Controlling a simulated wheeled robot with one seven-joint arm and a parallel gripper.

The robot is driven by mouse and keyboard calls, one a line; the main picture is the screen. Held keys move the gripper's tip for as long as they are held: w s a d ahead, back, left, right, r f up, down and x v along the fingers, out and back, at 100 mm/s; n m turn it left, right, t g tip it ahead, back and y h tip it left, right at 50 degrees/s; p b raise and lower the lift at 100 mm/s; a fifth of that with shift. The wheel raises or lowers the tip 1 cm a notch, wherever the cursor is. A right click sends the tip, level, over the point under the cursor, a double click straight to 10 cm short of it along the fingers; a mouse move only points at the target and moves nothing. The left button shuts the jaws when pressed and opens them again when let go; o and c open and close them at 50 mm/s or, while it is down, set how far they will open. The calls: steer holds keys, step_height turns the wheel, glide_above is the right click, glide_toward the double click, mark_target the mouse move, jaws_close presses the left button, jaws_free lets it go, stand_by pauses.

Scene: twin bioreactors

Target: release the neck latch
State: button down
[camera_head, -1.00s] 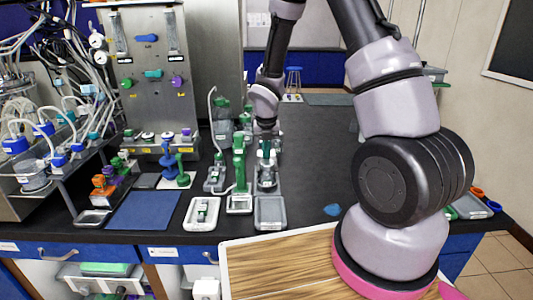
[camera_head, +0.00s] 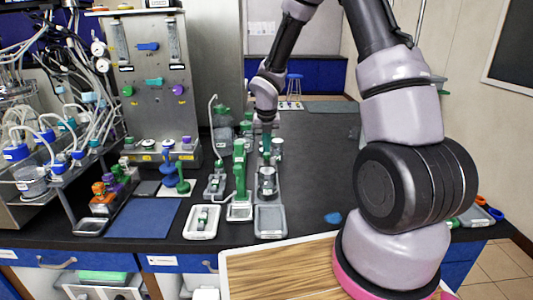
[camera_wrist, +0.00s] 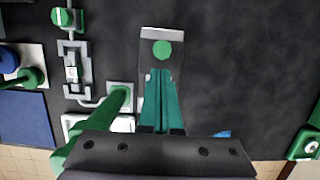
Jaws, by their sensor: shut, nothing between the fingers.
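My gripper (camera_head: 267,139) hangs over the far end of a narrow grey fixture (camera_head: 271,221) on the black bench. In the wrist view its teal fingers (camera_wrist: 161,103) are together, with nothing seen between them. Just beyond the fingertips there, a pale plate (camera_wrist: 148,34) carries a round green disc (camera_wrist: 162,49); I cannot tell whether the fingers touch it. A clear vessel with a dark ring (camera_head: 267,181) stands on the fixture nearer the head camera. I cannot make out which part is the neck latch.
A tall green stand (camera_head: 239,172) is close on the left, also in the wrist view (camera_wrist: 118,103). A grey holder (camera_head: 215,184) and a white tray (camera_head: 202,222) lie further left. The bench right of the fixture is mostly clear, with a small blue item (camera_head: 333,218).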

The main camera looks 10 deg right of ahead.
steer(key=v, duration=0.7)
steer(key=shift+r, duration=0.1)
